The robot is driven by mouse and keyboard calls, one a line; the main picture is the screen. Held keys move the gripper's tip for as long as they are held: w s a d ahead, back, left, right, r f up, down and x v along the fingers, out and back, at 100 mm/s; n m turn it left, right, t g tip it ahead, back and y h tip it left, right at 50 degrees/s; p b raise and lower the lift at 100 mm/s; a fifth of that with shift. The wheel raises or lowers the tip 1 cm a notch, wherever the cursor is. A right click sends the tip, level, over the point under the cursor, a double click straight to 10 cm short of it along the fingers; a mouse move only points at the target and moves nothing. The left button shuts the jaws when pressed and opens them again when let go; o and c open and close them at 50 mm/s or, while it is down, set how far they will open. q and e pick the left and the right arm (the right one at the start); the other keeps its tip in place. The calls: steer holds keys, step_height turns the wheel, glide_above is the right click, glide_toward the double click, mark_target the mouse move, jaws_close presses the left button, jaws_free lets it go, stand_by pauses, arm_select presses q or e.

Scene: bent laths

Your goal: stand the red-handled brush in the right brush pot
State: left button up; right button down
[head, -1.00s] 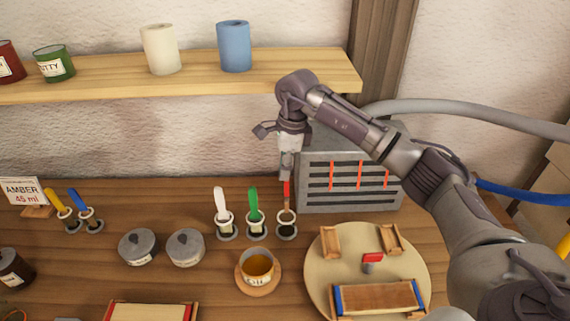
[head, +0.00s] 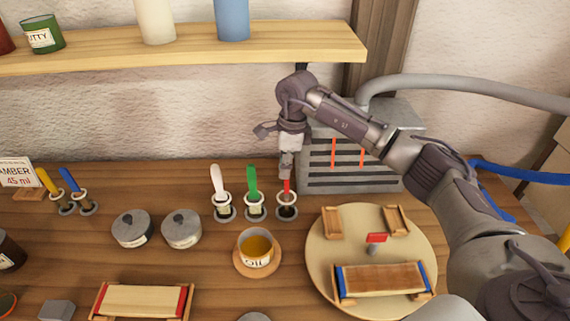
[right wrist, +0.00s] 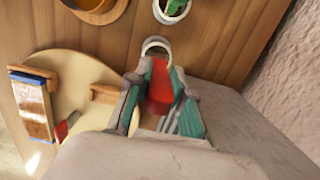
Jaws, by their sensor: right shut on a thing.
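The red-handled brush (head: 287,186) is upright, with its lower end inside the ring of the right brush pot (head: 287,212). My right gripper (head: 287,174) is shut on the top of the red handle. In the right wrist view, the red handle (right wrist: 159,88) is between the fingers of the gripper (right wrist: 157,78), and the pot's pale ring (right wrist: 156,45) is just beyond it. Whether the brush touches the pot's bottom is hidden. My left gripper is not in view.
A green-handled brush (head: 253,180) and a white-handled brush (head: 216,180) stand in pots to the left. A grey slatted box (head: 350,185) is close behind on the right. An oil cup (head: 256,262) and round board (head: 322,255) are in front.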

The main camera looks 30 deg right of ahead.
steer(key=c, duration=0.9)
jaws_free()
steer(key=shift+c, duration=0.2)
step_height(320, 180, up, 12)
steer(key=d, duration=0.1)
steer(key=shift+s+d, duration=0.15)
steer(key=shift+s, duration=0.2)
steer(key=shift+f, duration=0.1)
